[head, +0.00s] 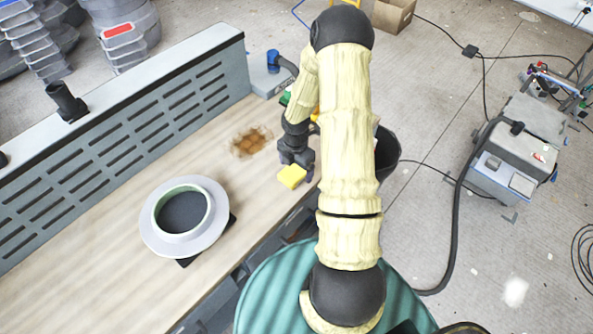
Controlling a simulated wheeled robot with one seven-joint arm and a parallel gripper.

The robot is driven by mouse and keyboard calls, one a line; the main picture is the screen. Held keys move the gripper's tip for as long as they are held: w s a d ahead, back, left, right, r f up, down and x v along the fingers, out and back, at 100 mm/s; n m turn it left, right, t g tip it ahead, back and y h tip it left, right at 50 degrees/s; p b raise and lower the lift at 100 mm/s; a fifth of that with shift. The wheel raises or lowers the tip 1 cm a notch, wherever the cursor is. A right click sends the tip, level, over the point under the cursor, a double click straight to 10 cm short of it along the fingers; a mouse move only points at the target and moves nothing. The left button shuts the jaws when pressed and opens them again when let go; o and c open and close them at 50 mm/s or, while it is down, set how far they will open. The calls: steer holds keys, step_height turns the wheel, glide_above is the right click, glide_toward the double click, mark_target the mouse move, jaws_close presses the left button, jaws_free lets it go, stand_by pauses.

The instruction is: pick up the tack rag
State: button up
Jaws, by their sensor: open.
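A small yellow folded piece, which looks like the tack rag (292,176), lies near the front edge of the wooden bench top. My gripper (295,158) is open and sits just behind and above it, with dark fingers pointing down. I cannot tell whether the fingers touch the rag or are beside it. My arm, in a cream cover, hides part of the bench to the right.
A round grey mould with a green inner rim (184,218) stands on the bench (100,285) at the left. A brown stained patch (250,141) lies behind the rag. A slotted grey back panel (130,135) borders the bench. A black bin (388,153) stands at the right.

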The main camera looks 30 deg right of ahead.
mark_target(296, 169)
steer(key=c, duration=1.1)
steer(key=shift+o, duration=0.2)
steer(key=shift+r, duration=0.15)
step_height(296, 169, up, 10)
steer(key=shift+b, duration=0.3)
